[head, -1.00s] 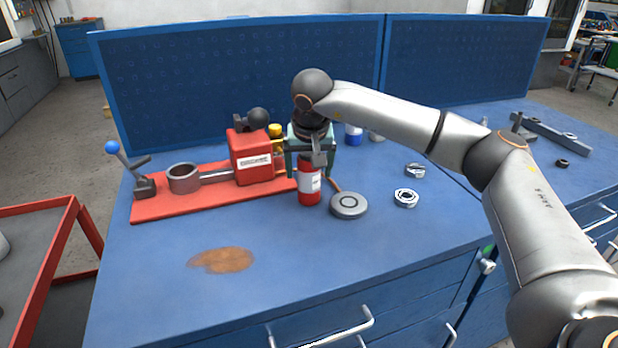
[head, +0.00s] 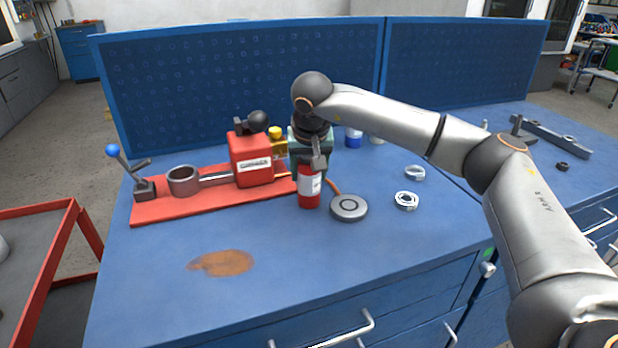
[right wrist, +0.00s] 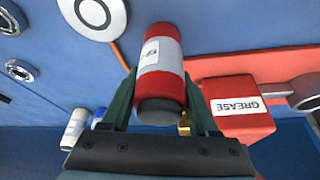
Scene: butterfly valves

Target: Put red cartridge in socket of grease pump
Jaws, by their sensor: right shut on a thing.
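The red cartridge (head: 309,187) has a white label and stands upright on the blue bench, or just above it; I cannot tell which. My right gripper (head: 311,165) is shut on it from above. In the right wrist view the cartridge (right wrist: 161,65) sits between the two green fingers, its dark end toward the palm. The grease pump (head: 251,160) is a red block on a red base plate, left of the cartridge. A grey open ring, which looks like the socket (head: 184,180), stands on the plate's left part. My left gripper is not in view.
A grey disc (head: 348,208) lies just right of the cartridge. Metal rings (head: 406,201) lie further right. A blue-handled lever (head: 128,168) rises at the plate's left end. A blue pegboard (head: 240,80) closes off the back. The bench front is clear apart from a brown stain (head: 222,262).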

